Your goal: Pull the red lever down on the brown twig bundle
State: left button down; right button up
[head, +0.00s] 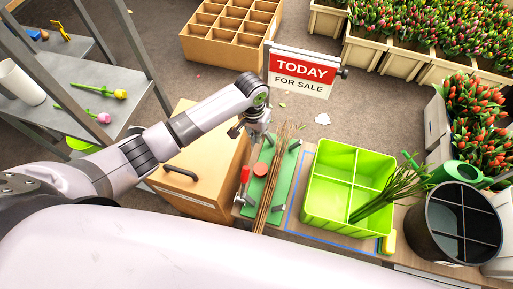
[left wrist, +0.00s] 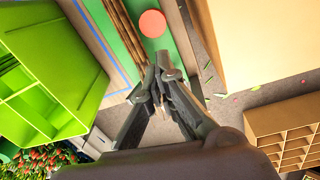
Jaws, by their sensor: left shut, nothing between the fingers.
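The brown twig bundle (head: 270,190) lies lengthwise on a green board (head: 284,172) on the bench in the head view. The red lever (head: 245,174) is on a metal clamp at the bundle's near left side and appears to stick up. A red disc (head: 260,169) lies left of the twigs. My left gripper (head: 262,137) is above the board's far end, apart from the lever. In the left wrist view its fingers (left wrist: 160,72) are closed together and empty, close to the twigs (left wrist: 125,35) and disc (left wrist: 152,23). The lever is not visible there. My right gripper is out of view.
A green divided crate (head: 346,190) stands right of the board, with green stems leaning in it. A dark bucket (head: 427,215) and green watering can (head: 458,172) stand further right. A cardboard box (head: 190,185) is left of the board. A sale sign (head: 302,72) rises behind.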

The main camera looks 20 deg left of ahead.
pick_arm(q)
notch_tip(320, 180, down, 10)
jog(key=b, duration=0.2)
jog(key=s, duration=0.1)
jog(key=s+r+p, duration=0.1)
jog(key=s+p, duration=0.1)
jog(key=s, duration=0.1)
jog(key=shift+a+r, duration=0.15)
jog(key=shift+r, duration=0.15)
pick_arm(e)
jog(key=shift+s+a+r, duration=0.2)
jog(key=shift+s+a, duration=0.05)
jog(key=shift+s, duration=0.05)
pick_arm(q)
jog(key=shift+w+p, duration=0.1)
jog(key=shift+p, duration=0.2)
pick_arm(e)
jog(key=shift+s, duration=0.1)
